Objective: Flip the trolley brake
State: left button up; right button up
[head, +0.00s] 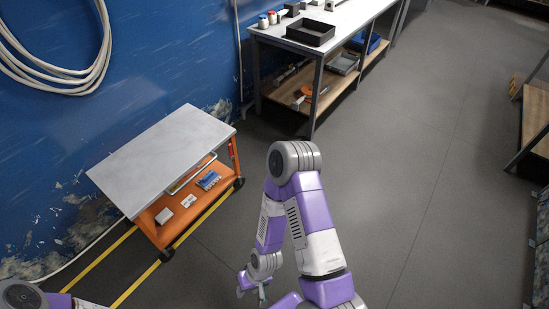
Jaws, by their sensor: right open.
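The trolley (160,150) stands against the blue wall, left of centre, with a grey top and an orange lower shelf. Dark castors show at its near corner (167,255) and its right corner (239,183). The brake is too small to make out. My right gripper (252,294) is open and empty, low in the picture, to the right of the trolley's near corner and apart from it. Part of my left arm shows at the bottom left corner; its gripper is out of view.
Yellow floor lines (123,297) run under the trolley. A workbench (345,18) with a black tray (310,31) stands behind. A hose (60,75) hangs on the wall. A wooden-shelved rack (535,120) stands at the right. The grey floor (430,190) between is clear.

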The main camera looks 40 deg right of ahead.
aim_at(232, 157)
jog(key=z, duration=1.1)
jog(key=i, duration=1.9)
jog(key=u, duration=1.2)
jog(key=i, duration=0.2)
jog(key=z, duration=1.75)
